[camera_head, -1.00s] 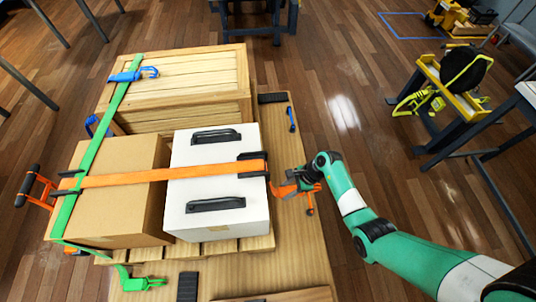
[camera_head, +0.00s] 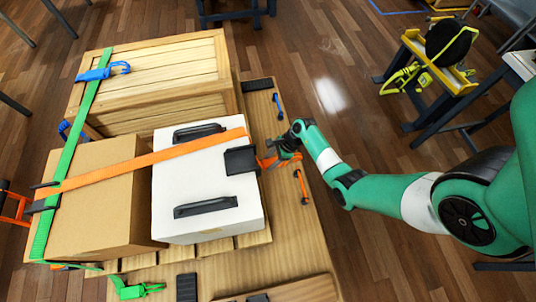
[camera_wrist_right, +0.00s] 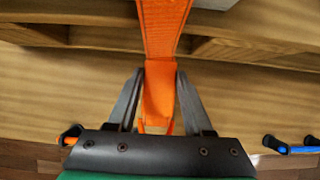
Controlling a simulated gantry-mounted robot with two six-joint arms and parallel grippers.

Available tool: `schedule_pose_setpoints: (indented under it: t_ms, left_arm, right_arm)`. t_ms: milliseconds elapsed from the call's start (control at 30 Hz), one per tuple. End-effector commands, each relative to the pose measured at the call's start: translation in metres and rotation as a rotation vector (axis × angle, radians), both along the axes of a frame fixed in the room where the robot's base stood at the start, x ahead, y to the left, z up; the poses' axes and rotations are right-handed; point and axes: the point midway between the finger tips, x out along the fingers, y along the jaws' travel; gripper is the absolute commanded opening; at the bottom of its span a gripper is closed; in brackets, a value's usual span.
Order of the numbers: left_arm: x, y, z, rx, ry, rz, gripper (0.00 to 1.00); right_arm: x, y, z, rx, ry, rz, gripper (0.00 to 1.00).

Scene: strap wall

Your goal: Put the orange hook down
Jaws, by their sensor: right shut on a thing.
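My right gripper (camera_head: 281,152) is beside the white box's right side, above the wooden base. It is shut on the orange hook (camera_wrist_right: 159,112) at the end of the orange strap (camera_head: 190,148). In the right wrist view the strap (camera_wrist_right: 163,25) runs down between the two fingers (camera_wrist_right: 158,98), with thin orange wire showing below. The strap crosses the cardboard box (camera_head: 95,205) and the white box (camera_head: 205,188), slanting up to the right. A black edge guard (camera_head: 241,160) sits at the white box's right edge. My left gripper is not in view.
An orange bar (camera_head: 301,187) and a blue bar (camera_head: 278,106) lie on the wooden base (camera_head: 290,235), right of the load. A wooden crate (camera_head: 150,80) stands behind, under a green strap (camera_head: 75,135).

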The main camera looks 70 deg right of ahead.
Motion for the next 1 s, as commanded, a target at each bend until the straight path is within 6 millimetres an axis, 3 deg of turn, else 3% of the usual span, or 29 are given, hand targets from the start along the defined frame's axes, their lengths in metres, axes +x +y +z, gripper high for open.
schedule_pose_setpoints:
  t_ms: [33,133,367,633,967,1000]
  left_arm:
    - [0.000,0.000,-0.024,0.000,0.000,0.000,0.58]
    - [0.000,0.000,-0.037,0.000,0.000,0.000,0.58]
    - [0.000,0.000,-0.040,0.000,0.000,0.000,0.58]
    - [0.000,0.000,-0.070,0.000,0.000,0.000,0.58]
    - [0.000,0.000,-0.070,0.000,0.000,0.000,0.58]
    - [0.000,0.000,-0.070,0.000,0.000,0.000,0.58]
  right_arm:
    - [0.005,-0.008,-0.023,0.001,0.001,-0.002,0.31]
    - [0.013,-0.019,-0.036,0.000,0.000,-0.001,0.31]
    - [0.017,-0.025,-0.039,0.000,0.000,0.000,0.31]
    - [0.020,-0.029,-0.076,0.001,0.001,0.000,0.31]
    - [0.020,-0.029,-0.077,0.001,0.000,0.000,0.31]
    - [0.020,-0.029,-0.078,0.001,0.000,0.000,0.53]
